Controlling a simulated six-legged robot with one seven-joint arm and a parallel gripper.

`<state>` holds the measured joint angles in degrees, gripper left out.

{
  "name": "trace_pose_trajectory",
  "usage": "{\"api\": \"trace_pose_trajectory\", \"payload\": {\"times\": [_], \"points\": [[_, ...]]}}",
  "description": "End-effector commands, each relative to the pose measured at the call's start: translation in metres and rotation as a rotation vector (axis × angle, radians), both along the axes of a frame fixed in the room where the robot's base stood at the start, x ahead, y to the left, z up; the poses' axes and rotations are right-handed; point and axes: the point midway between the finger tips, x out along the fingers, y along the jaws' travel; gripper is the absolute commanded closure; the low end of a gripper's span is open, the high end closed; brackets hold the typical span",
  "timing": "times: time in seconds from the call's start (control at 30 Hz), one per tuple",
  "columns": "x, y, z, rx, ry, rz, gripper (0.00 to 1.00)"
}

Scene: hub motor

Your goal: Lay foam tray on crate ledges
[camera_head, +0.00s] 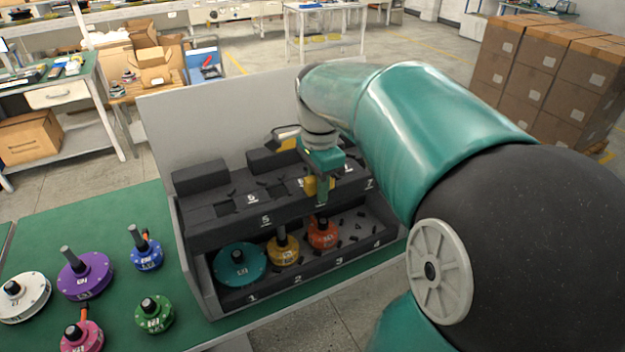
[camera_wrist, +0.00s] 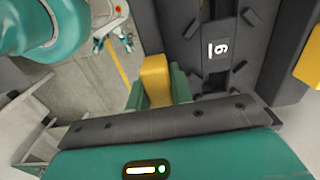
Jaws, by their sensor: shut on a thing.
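The dark foam tray (camera_head: 230,232), marked 5, 6 and 7, lies over the back half of the grey crate (camera_head: 205,285). My gripper (camera_head: 319,190) reaches down to the tray and is shut on its yellow tab. In the wrist view the yellow tab (camera_wrist: 156,78) sits between my green fingers (camera_wrist: 160,98), and the tray's 6 mark (camera_wrist: 221,48) is beside it. A second yellow tab (camera_head: 287,145) is at the tray's back. The crate's front row, marked 1 to 4, shows below the tray. I cannot tell whether the tray rests on the ledges, which are hidden.
In the crate stand a teal motor (camera_head: 240,266), a yellow motor (camera_head: 283,248) and an orange motor (camera_head: 322,233); place 4 looks empty. Purple (camera_head: 85,275), blue (camera_head: 146,252), green (camera_head: 154,314), pink and white motors stand on the green table left. A grey panel (camera_head: 230,120) rises behind the crate.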

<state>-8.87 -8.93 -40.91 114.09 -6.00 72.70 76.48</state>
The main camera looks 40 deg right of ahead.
Motion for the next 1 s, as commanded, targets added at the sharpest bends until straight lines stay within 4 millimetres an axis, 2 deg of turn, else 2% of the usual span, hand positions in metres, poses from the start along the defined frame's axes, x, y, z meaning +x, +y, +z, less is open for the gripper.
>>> {"api": "trace_pose_trajectory", "payload": {"times": [0.17, 1.0], "points": [[-0.003, 0.001, -0.009, 0.000, 0.000, 0.002, 1.00], [0.000, 0.001, -0.084, 0.000, 0.002, 0.000, 1.00]]}}
